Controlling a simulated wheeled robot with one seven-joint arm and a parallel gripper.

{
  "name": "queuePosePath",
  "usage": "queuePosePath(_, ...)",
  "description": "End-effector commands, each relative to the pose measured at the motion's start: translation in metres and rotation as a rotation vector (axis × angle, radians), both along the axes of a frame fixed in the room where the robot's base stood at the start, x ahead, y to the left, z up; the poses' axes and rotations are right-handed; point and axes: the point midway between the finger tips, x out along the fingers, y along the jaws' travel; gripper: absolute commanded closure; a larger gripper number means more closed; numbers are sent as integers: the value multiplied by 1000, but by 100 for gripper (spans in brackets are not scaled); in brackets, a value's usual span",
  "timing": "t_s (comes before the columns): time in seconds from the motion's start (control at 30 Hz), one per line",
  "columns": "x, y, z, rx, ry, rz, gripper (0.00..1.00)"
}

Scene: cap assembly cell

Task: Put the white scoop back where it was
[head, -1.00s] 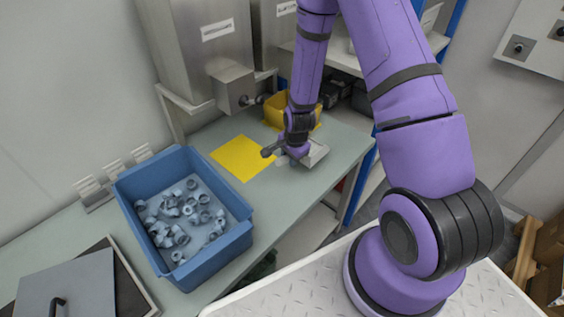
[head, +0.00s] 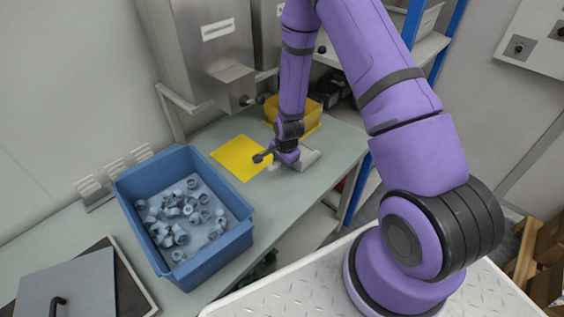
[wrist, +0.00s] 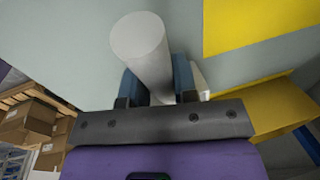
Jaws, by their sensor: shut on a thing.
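The white scoop (wrist: 142,45) is in my gripper; in the wrist view its pale round handle sticks out between the two fingers. My gripper (wrist: 156,85) is shut on that handle. In the head view my gripper (head: 281,163) is low over the green-grey bench (head: 318,180), just right of the yellow mat (head: 238,157). My wrist hides most of the scoop there. A pale flat piece (head: 309,157) shows right of the gripper; I cannot tell whether it is part of the scoop or a holder. Whether the scoop touches the bench is unclear.
A blue bin (head: 180,258) with several grey caps stands at the left. A grey lidded tray (head: 75,290) is at front left. The bench's right part is clear.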

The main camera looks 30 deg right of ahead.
Motion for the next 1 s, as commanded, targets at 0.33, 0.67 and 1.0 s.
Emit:
queuePosePath(0.33, 0, 0, -1, 0, 0, 0, 48)
queuePosePath(0.67, -3, -1, 22, 0, -3, -1, 48)
queuePosePath(1.0, -13, -3, 77, 0, -3, 0, 48)
